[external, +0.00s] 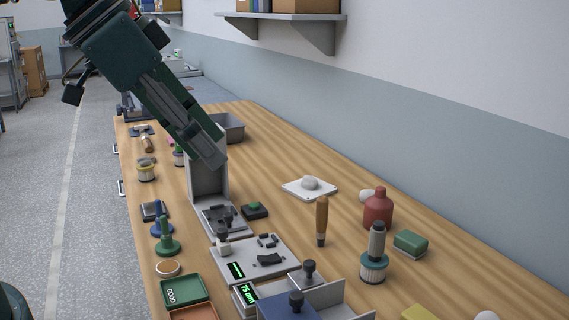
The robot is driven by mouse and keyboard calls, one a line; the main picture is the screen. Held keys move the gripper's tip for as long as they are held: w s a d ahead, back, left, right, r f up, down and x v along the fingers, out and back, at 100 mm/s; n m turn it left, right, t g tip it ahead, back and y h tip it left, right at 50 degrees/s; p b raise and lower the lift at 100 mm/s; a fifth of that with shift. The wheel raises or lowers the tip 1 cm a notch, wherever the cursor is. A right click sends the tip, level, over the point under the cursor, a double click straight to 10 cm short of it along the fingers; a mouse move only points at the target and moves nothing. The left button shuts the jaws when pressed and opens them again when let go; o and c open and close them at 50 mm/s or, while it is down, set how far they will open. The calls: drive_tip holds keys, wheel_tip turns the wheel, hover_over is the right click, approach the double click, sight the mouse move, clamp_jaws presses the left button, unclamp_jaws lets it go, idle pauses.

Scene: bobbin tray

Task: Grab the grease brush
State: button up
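My gripper (212,157) hangs at the upper left of the external view, pointing down and to the right, above and in front of a grey upright stand. It is seen from behind, so I cannot tell whether its fingers are open or shut. A wooden-handled tool (321,218) with a short dark lower end stands upright mid-bench, well to the right of my gripper; it may be the grease brush. A grey-handled piece with a teal collar and pale ribbed base (374,258) stands further right; it also looks brush-like. I cannot tell for certain which is the brush. My gripper is apart from both.
A red bottle (377,209) and a green block (410,243) stand near these tools. A grey fixture plate (253,262), a green tray (183,290) and a grey upright stand (206,185) crowd the left. A white pad (309,188) lies behind. Bare wood lies toward the wall.

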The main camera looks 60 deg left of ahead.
drive_tip(key=w, duration=0.2)
drive_tip(key=m+g, duration=0.5)
drive_tip(key=m, duration=1)
hover_over(323, 198)
drive_tip(key=s+d, duration=0.5)
wheel_tip(323, 198, down, 13)
drive_tip(key=w+a+f+m, duration=0.1)
drive_tip(key=f, duration=0.2)
drive_tip(key=w+a+f+m+g, duration=0.1)
drive_tip(key=w+a+f, duration=0.1)
drive_tip(key=f, duration=0.1)
drive_tip(key=w+a+f+m, duration=0.1)
drive_tip(key=f, duration=0.2)
drive_tip(key=shift+w+a+m+g, duration=0.2)
drive_tip(key=shift+w+m+g, duration=0.15)
drive_tip(key=shift+m+g, duration=0.05)
drive_tip(key=shift+w+a+f, duration=0.15)
drive_tip(key=shift+a+f, duration=0.1)
drive_tip(key=shift+f, duration=0.25)
drive_tip(key=shift+f, duration=0.15)
drive_tip(key=shift+f, duration=1.15)
